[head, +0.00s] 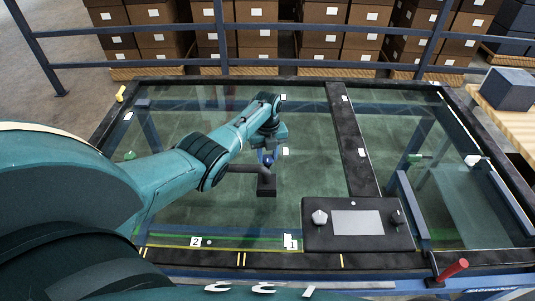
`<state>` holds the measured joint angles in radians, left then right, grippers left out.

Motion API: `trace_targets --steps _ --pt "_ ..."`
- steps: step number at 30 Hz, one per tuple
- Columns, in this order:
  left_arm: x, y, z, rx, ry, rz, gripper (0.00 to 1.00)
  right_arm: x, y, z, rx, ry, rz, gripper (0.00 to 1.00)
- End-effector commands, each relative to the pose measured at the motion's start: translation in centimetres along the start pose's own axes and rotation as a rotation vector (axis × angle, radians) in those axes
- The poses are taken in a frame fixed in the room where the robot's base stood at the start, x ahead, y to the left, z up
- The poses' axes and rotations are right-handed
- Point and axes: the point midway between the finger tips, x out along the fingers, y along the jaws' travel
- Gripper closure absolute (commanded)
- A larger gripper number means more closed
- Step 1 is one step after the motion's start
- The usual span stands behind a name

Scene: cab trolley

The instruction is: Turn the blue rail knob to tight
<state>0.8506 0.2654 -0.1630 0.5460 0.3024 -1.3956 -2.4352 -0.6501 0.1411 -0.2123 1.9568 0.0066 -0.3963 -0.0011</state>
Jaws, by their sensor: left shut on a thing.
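The blue rail knob (267,160) shows as a small blue round piece on top of a dark bracket (266,186) over the glass, near the middle of the head view. My left gripper (268,154) reaches in from the left, points down and is shut on the knob. The gripper covers much of the knob, so any tight mark or pointer on it cannot be made out. My right gripper is not in view.
A dark control panel (310,237) with a grey screen and knobs lies right of the bracket. A red handle (453,270) stands at the front right. A blue railing (300,66) runs along the back, with stacked boxes behind. The glass left of the panel is mostly clear.

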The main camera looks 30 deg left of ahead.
Motion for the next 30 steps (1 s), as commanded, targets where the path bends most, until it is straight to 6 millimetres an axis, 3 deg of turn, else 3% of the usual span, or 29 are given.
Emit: trace_targets --steps 10,11,18,30 --pt "-0.01 -0.16 -0.18 0.007 0.004 -0.001 0.89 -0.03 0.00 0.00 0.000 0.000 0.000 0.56" --pt "-0.01 -0.16 -0.18 0.007 0.004 -0.001 0.65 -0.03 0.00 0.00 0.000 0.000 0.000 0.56" --pt "0.00 -0.07 -0.09 0.005 0.002 0.000 0.45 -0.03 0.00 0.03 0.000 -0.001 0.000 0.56" --pt "-0.74 -0.02 0.04 0.004 -0.001 0.000 0.44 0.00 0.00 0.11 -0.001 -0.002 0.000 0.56"
